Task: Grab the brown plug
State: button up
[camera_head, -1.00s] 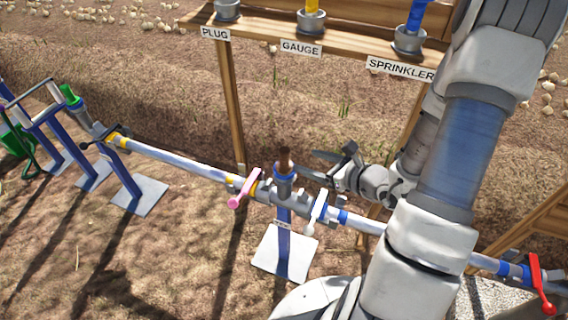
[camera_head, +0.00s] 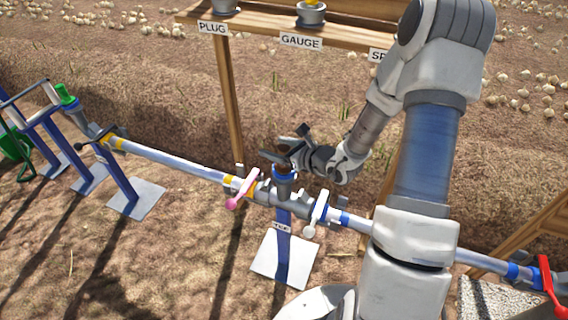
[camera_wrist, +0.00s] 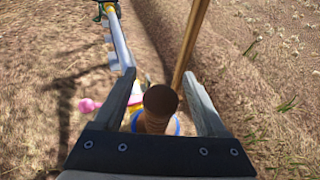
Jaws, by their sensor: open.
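The brown plug (camera_head: 283,169) stands upright in the blue-ringed socket on top of the pipe's tee, partly hidden by my gripper in the head view. In the wrist view my gripper (camera_wrist: 165,88) has a finger on each side of the plug, with a gap visible on both sides.
A pink valve handle (camera_head: 242,190) and a white valve handle (camera_head: 317,214) flank the tee on the pipe. A wooden rack (camera_head: 350,48) with labelled holders stands behind. A red handle (camera_head: 550,283) is at far right.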

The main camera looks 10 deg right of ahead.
grip_shut()
dwell(0.4)
